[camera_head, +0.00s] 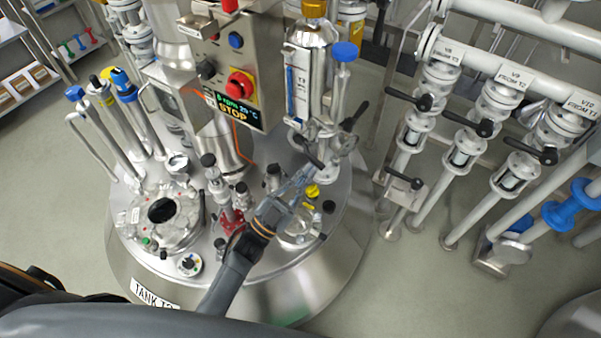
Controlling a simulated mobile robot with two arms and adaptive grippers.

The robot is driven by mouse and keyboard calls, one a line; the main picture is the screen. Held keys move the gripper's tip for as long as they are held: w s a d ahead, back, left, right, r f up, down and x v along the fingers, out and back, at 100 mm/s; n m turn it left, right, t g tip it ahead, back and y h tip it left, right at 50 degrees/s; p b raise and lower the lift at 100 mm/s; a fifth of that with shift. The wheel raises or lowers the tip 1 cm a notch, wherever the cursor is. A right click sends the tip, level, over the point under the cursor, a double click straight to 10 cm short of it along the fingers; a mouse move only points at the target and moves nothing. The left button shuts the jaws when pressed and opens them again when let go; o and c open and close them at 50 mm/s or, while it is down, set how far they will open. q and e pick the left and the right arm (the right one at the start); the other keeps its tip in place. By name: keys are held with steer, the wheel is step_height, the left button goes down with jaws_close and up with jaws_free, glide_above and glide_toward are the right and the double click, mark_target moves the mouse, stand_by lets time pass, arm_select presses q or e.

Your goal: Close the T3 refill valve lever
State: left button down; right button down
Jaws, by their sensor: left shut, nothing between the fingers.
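The steel tank lid (330,218) carries a clear sight vessel (298,85) with a blue-marked label that seems to read T3. Below it are two black lever handles: one slants up to the right (355,116), the other slants down to the right (308,152). I cannot tell which is the T3 refill lever. My left gripper (309,174) reaches over the lid from below, shut and empty. Its fingertips are close to the lower handle; contact is unclear. My right gripper is not in view.
A control box with a red knob (240,85) stands behind the lid. Blue-capped tubes (120,85) rise at left. Several labelled pipe valves with black handles (483,127) stand at right. A yellow cap (312,191) is beside my fingers.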

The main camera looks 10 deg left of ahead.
arm_select(q)
steer(key=shift+s+d+r+n+t+y+p, duration=0.15)
steer(key=shift+r+n+t+y, duration=0.35)
steer(key=shift+n+y, duration=0.6)
steer(key=shift+d+r+n+t+y+p, duration=0.2)
steer(key=shift+n+t+y, duration=0.4)
steer(key=shift+n, duration=0.9)
steer(key=shift+s+d+r+n+t+y+p, duration=0.15)
steer(key=shift+r+n+t+y, duration=0.35)
steer(key=shift+n+y, duration=0.6)
steer(key=shift+w+n, duration=0.1)
steer(key=shift+n, duration=0.3)
